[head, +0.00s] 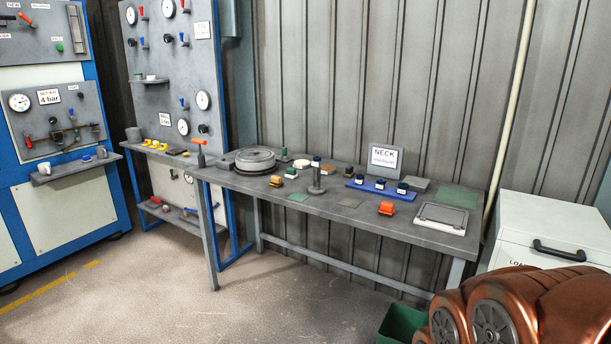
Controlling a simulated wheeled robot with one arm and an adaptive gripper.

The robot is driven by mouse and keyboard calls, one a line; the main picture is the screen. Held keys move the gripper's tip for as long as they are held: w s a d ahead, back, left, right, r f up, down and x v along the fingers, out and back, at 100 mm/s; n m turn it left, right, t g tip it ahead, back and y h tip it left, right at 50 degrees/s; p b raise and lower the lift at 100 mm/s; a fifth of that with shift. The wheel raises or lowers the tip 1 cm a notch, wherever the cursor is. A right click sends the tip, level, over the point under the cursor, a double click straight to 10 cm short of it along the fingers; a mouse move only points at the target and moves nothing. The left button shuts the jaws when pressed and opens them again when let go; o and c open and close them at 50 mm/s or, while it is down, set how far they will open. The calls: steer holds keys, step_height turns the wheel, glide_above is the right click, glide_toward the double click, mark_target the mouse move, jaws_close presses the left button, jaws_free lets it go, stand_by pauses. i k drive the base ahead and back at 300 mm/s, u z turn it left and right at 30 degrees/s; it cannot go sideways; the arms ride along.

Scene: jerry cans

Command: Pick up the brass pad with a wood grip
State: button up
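Several small gripped blocks stand on the grey workbench (340,205), too small here to tell for sure which is the brass pad with a wood grip. A brownish-yellow block (276,181) stands in front of the round grey turntable. A third yellowish block (349,171) stands near the back, left of the sign. An orange block (387,208) sits near the front edge, and a brown-orange one (327,170) is farther back. My gripper is not in view.
The round turntable (255,160) fills the bench's left part. A grey post (317,180), a blue rack (380,190) with dark-topped pieces, a "NECK" sign (385,158) and a grey framed tray (442,218) stand around. A white cabinet (545,225) and green bin (402,322) are at right.

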mark_target(276, 181)
steer(key=z, duration=0.35)
steer(key=i, duration=1.55)
steer(key=u, duration=0.5)
steer(key=i, duration=0.85)
steer(key=u, duration=1.3)
steer(key=i, duration=0.45)
steer(key=u, duration=0.4)
